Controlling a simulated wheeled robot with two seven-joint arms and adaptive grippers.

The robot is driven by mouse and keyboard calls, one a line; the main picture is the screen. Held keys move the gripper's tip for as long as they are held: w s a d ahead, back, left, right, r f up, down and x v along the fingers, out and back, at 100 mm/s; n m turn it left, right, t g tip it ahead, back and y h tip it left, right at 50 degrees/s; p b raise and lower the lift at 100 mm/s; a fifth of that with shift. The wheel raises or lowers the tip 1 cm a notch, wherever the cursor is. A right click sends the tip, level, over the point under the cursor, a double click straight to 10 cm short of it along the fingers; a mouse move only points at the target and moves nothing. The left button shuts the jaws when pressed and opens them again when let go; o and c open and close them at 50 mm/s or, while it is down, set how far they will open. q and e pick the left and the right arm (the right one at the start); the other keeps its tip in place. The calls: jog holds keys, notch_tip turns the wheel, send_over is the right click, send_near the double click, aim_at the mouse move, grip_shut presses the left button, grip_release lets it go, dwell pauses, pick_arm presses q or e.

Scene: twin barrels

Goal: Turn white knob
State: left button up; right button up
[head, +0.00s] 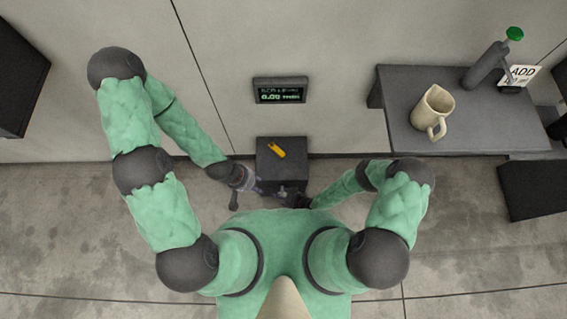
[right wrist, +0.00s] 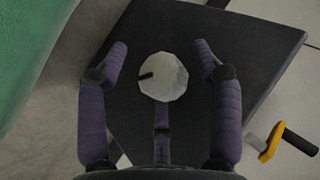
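The white knob (right wrist: 163,77) is round with a faceted edge and a short dark mark on its left side. It sits on a dark face of the grey box (right wrist: 165,30), which also shows in the head view (head: 270,150). My right gripper (right wrist: 161,50) is open, with purple fingers on the left and right of the knob and a third below it. Gaps show beside the knob; contact is not clear. In the head view the knob is hidden. My left gripper (head: 250,183) is beside the box's left side; its fingers are too small to read.
A yellow handle (head: 277,151) is on top of the box. A display (head: 280,91) with green digits is on the wall behind. At the right, a dark shelf (head: 400,130) holds a beige mug (head: 433,108) and a grey bottle-like item (head: 485,67) with a green cap.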

jog(key=shift+w+r+n+h, duration=0.15)
jog(key=shift+n+h, duration=0.15)
jog(key=shift+h, duration=0.9)
jog(key=shift+a+h, duration=0.15)
jog(key=shift+h, duration=0.95)
jog(key=shift+a+n+h, duration=0.1)
jog(key=shift+n+h, duration=0.3)
jog(key=shift+h, duration=0.7)
